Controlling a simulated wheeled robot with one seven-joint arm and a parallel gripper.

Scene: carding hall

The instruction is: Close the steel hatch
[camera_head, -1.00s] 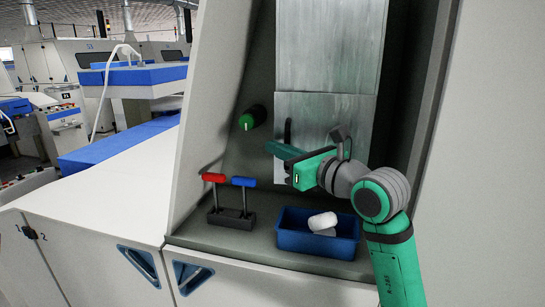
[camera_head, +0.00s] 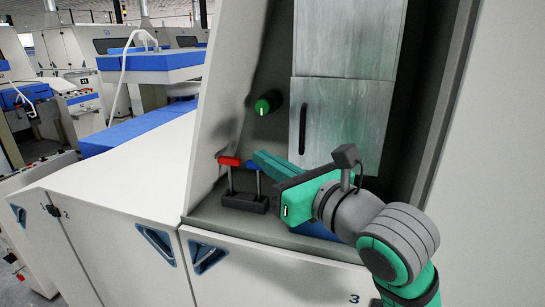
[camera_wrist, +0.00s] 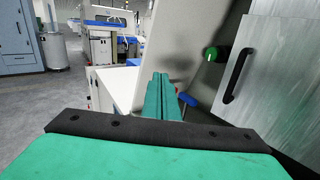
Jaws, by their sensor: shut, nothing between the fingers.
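The steel hatch (camera_head: 345,128) is a brushed grey panel in the machine's recess, with a dark upright handle (camera_head: 303,128) near its left edge. It looks about flush with the steel panel (camera_head: 348,38) above it, but I cannot tell if it is fully shut. In the wrist view the hatch (camera_wrist: 285,85) and its handle (camera_wrist: 238,76) are at the right. My gripper (camera_head: 258,160) is shut and empty. It points left, below and left of the handle and apart from it, overlapping the blue lever in view.
A green knob (camera_head: 267,103) is left of the hatch. A red-topped lever (camera_head: 229,161) and a blue-topped lever (camera_head: 252,165) stand on a dark base (camera_head: 243,203) on the ledge. A blue tray (camera_head: 316,229) is mostly hidden behind my arm.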

